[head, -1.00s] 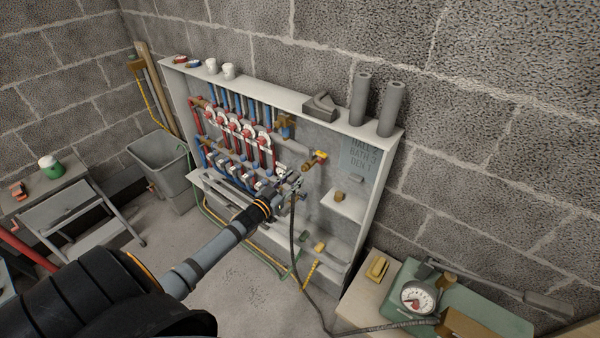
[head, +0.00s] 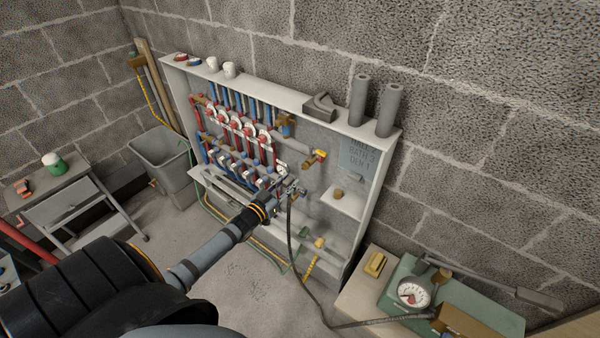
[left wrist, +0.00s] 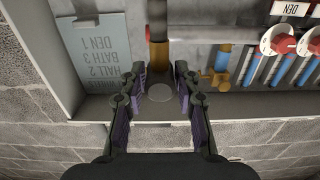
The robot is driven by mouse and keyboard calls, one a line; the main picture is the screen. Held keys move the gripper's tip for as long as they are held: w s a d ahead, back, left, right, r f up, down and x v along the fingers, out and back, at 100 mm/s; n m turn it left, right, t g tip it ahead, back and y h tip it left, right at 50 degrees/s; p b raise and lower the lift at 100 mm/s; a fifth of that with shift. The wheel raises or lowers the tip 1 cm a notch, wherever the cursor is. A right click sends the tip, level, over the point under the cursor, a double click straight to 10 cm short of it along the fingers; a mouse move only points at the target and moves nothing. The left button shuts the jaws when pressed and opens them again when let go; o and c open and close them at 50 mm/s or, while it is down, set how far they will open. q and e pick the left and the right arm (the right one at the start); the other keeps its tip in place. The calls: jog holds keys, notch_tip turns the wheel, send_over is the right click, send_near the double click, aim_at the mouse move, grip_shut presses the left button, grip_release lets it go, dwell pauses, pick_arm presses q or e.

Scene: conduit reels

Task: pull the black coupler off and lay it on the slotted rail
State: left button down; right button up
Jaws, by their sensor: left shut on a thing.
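My left gripper (head: 292,190) is in front of the cabinet, below the brass valve (head: 318,156) with a red part. It is shut on what appears to be the black coupler, which is too small and covered to make out; a black hose (head: 293,235) hangs from there. In the left wrist view, the fingers (left wrist: 160,100) stand apart with a grey round shape between them, and the brass fitting (left wrist: 158,54) is just beyond. A pale rail with dark slots (head: 222,187), probably the slotted rail, runs below the manifold. My right gripper is out of view.
The manifold's red and blue pipes (head: 235,135) are close left of the gripper. A small shelf (head: 343,203) is to its right. The hose runs to a pump with a gauge (head: 412,292). A grey bin (head: 165,165) stands left of the cabinet.

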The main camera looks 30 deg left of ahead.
pick_arm(q)
jog(key=d+f+b, duration=1)
jog(key=f+b, duration=0.1)
jog(key=f, duration=0.1)
jog(key=s+d+f+b, duration=0.1)
jog(key=d+f+b, duration=0.9)
jog(key=f, duration=0.3)
jog(key=shift+b, duration=0.45)
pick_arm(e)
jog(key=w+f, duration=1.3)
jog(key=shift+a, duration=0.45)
pick_arm(q)
jog(key=shift+w+f+b, duration=0.35)
jog(key=shift+w+b, duration=0.35)
jog(key=shift+b, duration=0.05)
notch_tip(320, 180, down, 6)
jog(key=w+b, duration=0.1)
jog(key=b, duration=0.5)
jog(key=shift+w+f, duration=0.15)
jog(key=shift+w, duration=0.15)
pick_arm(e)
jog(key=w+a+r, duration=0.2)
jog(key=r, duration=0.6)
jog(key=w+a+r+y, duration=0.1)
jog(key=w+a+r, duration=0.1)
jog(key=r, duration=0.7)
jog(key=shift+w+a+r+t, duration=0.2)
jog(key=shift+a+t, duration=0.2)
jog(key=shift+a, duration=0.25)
